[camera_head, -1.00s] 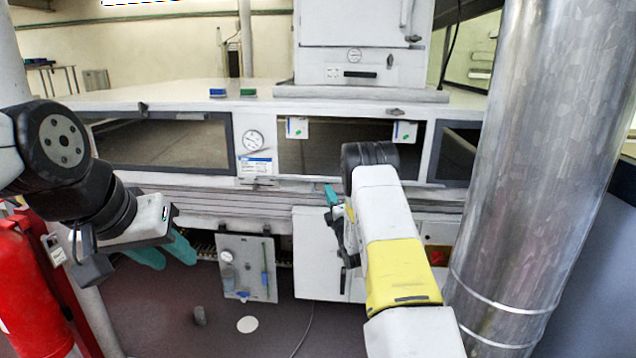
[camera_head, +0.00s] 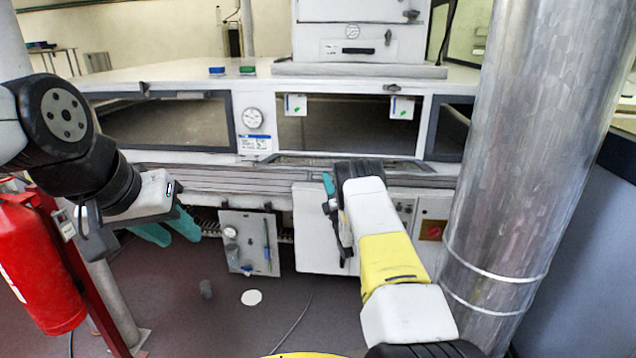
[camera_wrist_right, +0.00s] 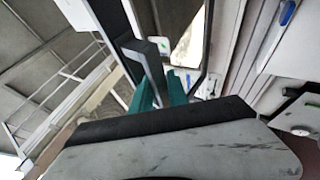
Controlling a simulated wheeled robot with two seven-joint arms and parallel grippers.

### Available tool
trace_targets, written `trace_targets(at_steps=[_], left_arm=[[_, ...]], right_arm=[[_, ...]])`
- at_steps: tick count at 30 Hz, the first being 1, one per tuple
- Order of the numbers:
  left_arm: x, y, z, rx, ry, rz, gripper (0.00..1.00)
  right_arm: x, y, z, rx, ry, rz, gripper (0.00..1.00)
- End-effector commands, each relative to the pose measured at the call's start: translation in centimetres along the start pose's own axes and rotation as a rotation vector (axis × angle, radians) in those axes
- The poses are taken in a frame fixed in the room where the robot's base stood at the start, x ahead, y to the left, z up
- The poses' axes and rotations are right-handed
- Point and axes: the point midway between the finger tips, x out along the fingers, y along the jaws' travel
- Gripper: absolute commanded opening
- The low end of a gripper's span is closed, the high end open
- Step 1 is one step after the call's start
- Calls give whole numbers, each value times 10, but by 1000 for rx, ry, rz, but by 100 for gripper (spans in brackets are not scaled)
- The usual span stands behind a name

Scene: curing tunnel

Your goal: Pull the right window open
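The right window (camera_head: 345,161) is a dark-framed panel in the tunnel's front. In the head view it looks tipped outward and down from its opening, seen nearly edge-on. Two white tags hang at the opening's top. My right gripper (camera_head: 329,186) is low in front of this panel, partly hidden by its own wrist. In the right wrist view, its teal fingers (camera_wrist_right: 160,92) close around a dark grey bar handle (camera_wrist_right: 150,62) beside the framed glass. My left gripper (camera_head: 168,232) hangs at left, apart from the tunnel, its teal fingers spread and empty.
The closed left window (camera_head: 165,122) is beside a round gauge (camera_head: 253,118). A large metal pipe (camera_head: 530,150) stands close on the right and hides part of another window (camera_head: 449,132). A red fire extinguisher (camera_head: 40,265) is at lower left.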

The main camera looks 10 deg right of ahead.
Motion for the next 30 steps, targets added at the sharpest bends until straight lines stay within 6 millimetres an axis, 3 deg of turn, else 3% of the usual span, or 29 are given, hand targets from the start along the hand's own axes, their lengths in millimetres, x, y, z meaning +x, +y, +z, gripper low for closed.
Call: trace_targets(at_steps=[1, 3, 19, 30], left_arm=[[0, 0, 0, 0, 0, 0, 36], [0, 0, 0, 0, 0, 0, 36], [0, 0, 0, 0, 0, 0, 36], [0, 0, 0, 0, 0, 0, 36]], right_arm=[[2, 0, 0, -2, -1, -4, 28], [2, 0, 0, -2, 0, -3, 42], [-2, 0, -1, 0, 2, 0, 42], [-59, 0, 1, -2, -1, -6, 42]])
